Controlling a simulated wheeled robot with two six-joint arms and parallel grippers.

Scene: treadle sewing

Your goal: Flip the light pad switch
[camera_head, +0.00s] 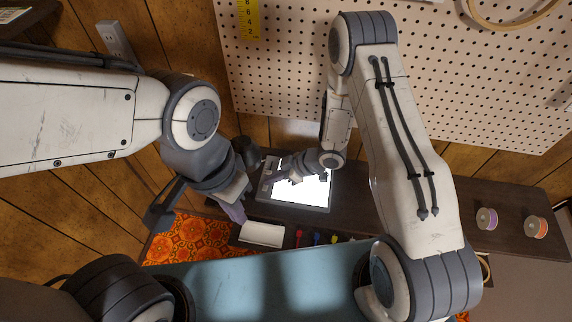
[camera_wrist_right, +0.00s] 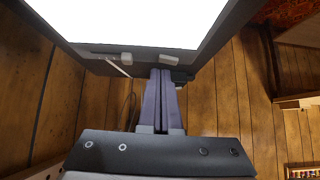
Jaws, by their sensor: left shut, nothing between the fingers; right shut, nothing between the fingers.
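The light pad (camera_head: 314,190) lies on the dark bench with its panel glowing bright white. In the right wrist view the lit pad (camera_wrist_right: 130,18) fills the top, with a dark frame edge below the panel. Small pale pieces (camera_wrist_right: 112,57) sit on that edge; I cannot tell for sure which one is the switch or how it is set. My right gripper (camera_wrist_right: 162,72) is shut and empty, its purple fingertips at the pad's edge, close to the right-hand pale piece; contact is unclear. My left gripper (camera_head: 238,216) is shut and empty, low and left of the pad.
A white block (camera_head: 262,234) and several small coloured items (camera_head: 315,238) lie in front of the pad. Two spools (camera_head: 487,218) stand on the bench at right. A pegboard (camera_head: 290,80) rises behind. A thin cable (camera_wrist_right: 130,105) hangs near my right fingers.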

